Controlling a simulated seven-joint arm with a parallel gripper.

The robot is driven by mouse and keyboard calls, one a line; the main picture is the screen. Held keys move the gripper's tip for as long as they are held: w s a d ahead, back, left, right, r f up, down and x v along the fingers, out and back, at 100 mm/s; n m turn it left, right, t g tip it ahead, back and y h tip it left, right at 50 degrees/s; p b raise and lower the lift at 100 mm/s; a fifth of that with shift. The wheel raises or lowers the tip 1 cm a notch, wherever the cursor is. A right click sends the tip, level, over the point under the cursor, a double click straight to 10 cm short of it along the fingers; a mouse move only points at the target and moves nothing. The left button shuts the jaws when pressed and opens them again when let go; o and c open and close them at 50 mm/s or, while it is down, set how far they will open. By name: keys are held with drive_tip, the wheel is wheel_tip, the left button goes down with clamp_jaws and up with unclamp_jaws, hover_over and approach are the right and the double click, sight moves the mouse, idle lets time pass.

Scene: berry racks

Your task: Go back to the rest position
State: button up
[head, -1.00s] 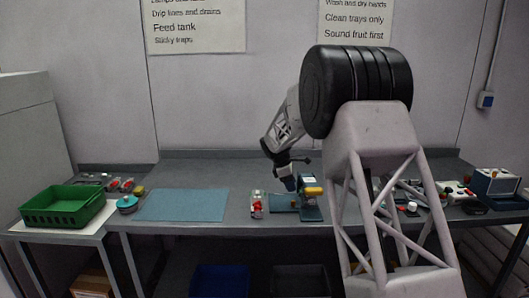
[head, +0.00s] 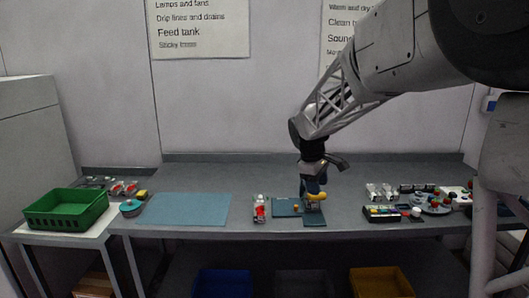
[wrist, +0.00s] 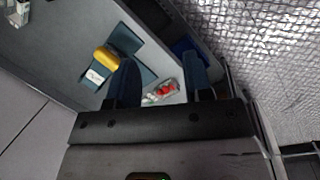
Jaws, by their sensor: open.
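My gripper (head: 312,190) hangs over the middle of the grey bench in the head view, fingers pointing down. In the wrist view my gripper (wrist: 163,78) shows its two blue fingers spread apart with nothing held between them. A small clear punnet with red berries (head: 260,208) stands on the bench left of the gripper; the wrist view shows it beyond the gap between the fingers (wrist: 164,91). A blue device with a yellow top (wrist: 106,57) stands on the bench; in the head view my gripper partly covers it.
A blue mat (head: 186,208) lies on the bench, left of the punnet. A green crate (head: 66,211) stands on the white side table. Several trays and small items crowd the bench's right end, including a dark tray (head: 381,214). Blue (head: 222,283) and yellow (head: 380,283) bins sit below.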

drive_tip(key=s+d+r+m+y, duration=0.1)
drive_tip(key=s+r+m, duration=0.15)
drive_tip(key=s, duration=0.85)
drive_tip(key=s+d+r+m, duration=0.1)
drive_tip(key=s+m, duration=0.2)
drive_tip(key=s, duration=0.7)
drive_tip(key=s+f+m+t, duration=0.1)
drive_tip(key=s+f+m, duration=0.1)
drive_tip(key=s, duration=0.8)
drive_tip(key=s+f+m+y, duration=0.1)
drive_tip(key=s+f+m, duration=0.2)
drive_tip(key=s, duration=0.8)
drive_tip(key=shift+s+d+f+t, duration=0.2)
drive_tip(key=shift+s+f+t, duration=0.1)
drive_tip(key=shift+t, duration=0.1)
